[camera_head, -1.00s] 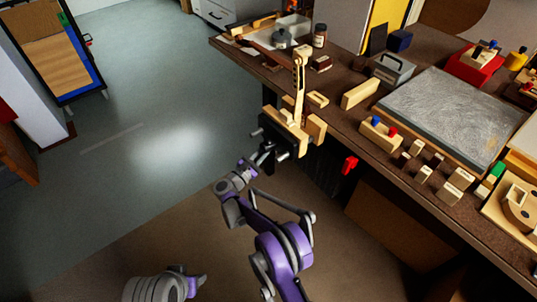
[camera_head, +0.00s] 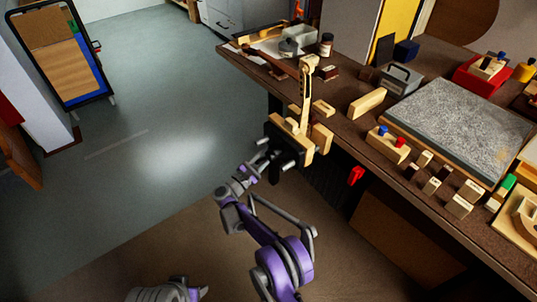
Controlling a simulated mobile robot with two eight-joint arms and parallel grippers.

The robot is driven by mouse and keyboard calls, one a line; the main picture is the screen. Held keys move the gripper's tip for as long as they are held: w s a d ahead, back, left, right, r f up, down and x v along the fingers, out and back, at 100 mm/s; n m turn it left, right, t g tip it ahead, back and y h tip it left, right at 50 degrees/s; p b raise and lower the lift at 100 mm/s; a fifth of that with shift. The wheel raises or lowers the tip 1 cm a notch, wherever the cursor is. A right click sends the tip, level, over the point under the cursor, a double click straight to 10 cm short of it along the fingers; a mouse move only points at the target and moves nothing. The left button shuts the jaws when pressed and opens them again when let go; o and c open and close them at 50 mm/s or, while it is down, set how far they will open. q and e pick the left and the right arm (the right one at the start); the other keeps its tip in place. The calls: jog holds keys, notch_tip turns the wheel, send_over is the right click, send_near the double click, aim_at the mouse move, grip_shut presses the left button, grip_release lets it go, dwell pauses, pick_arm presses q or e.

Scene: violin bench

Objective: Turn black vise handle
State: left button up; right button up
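The black vise (camera_head: 284,151) is mounted at the bench's left front edge, with light wooden jaw blocks. A pale wooden violin neck with a scroll (camera_head: 305,98) stands upright between the jaws. Grey rods stick out of the vise's left side. A dark bar, likely the black handle (camera_head: 274,172), hangs at its front, partly hard to separate from the gripper. My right gripper (camera_head: 257,166) is at the front left of the vise, close to this bar. Whether its fingers touch or enclose the bar is too small to tell. My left gripper is out of view; only part of that arm shows at the bottom.
The bench (camera_head: 350,141) runs along the right with a grey slab (camera_head: 458,122), small wooden blocks and a metal box (camera_head: 398,80). A red clamp-like object (camera_head: 356,176) hangs under its front edge. The floor left of the vise is clear.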

jog(key=shift+o, duration=0.8)
jog(key=shift+d, duration=0.15)
jog(key=p+v, duration=0.1)
jog(key=v, duration=0.9)
jog(key=shift+s+a, duration=0.25)
jog(key=shift+a, duration=0.05)
jog(key=shift+c, duration=0.4)
